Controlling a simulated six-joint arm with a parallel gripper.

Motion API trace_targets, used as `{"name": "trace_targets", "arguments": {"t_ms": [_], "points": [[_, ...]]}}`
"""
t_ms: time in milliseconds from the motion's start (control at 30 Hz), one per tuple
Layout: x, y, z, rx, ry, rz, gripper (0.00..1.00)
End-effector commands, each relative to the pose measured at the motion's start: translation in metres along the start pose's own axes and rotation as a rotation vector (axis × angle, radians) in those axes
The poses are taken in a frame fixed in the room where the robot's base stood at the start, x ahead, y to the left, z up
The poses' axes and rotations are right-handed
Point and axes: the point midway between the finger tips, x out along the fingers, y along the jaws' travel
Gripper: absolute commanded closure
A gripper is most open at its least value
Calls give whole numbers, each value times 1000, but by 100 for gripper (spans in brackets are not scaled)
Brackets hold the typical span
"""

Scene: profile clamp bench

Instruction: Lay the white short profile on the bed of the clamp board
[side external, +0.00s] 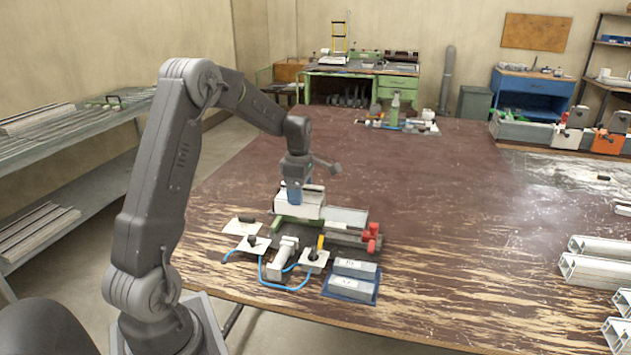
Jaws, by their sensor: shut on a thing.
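My gripper (295,192) is over the back of the clamp board and shut on the white short profile (312,209). The profile is level and sits low, right above or on the board's bed; I cannot tell whether it touches. The clamp board (345,238) is a dark fixture with a green strip (290,222) at its back left. A pale bar-like surface (347,216) extends to the right of the profile. Red clamp parts (373,237) stand at the board's right end. The fingertips are small and partly hidden by the profile.
Toggle clamps with white plates (252,245) and blue hoses (272,283) lie in front of the board. A blue tray (350,292) with grey blocks is at front right. White profiles (598,268) lie at the far right. The table's middle right is clear.

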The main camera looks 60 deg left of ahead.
Motion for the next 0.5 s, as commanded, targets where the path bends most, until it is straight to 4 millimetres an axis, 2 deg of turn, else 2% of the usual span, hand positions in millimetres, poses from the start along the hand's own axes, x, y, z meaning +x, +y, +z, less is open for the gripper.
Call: {"name": "trace_targets", "arguments": {"t_ms": [100,267,500], "points": [[2,-8,-4,-4,0,1,53],[8,-10,-5,-4,0,0,53],[29,-10,-5,-4,0,-2,53]]}}
